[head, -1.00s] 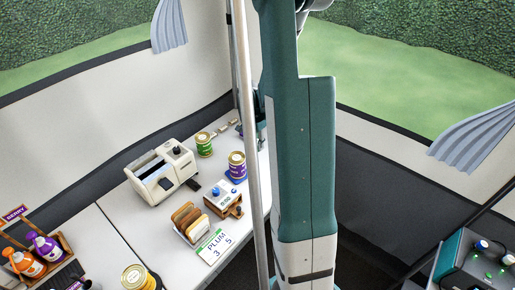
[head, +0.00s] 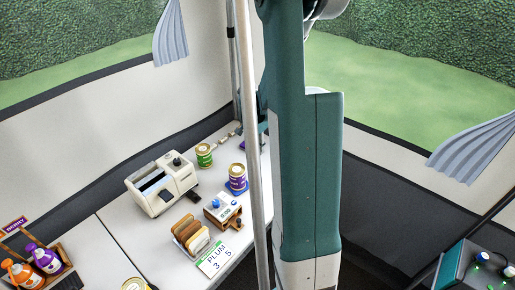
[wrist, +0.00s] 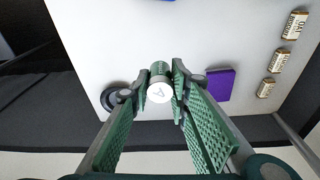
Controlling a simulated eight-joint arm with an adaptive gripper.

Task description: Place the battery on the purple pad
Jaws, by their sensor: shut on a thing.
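In the wrist view, my gripper (wrist: 160,92) is shut on the battery (wrist: 159,72), a green cylinder with a white round end marked with a letter. The battery's end faces the camera. The purple pad (wrist: 219,84) lies flat on the white table just right of the right finger, with a gap between battery and pad. The height of the battery above the table is hard to tell. In the head view, a small purple patch (head: 263,143) shows beside the pole; my arm hides the gripper and battery there.
A dark round object (wrist: 115,97) lies left of the gripper. On the white table (head: 130,218) are a toaster (head: 160,184), a green can (head: 204,155), a purple can (head: 237,178) and a bread rack (head: 190,234). A pole (head: 250,130) crosses the view.

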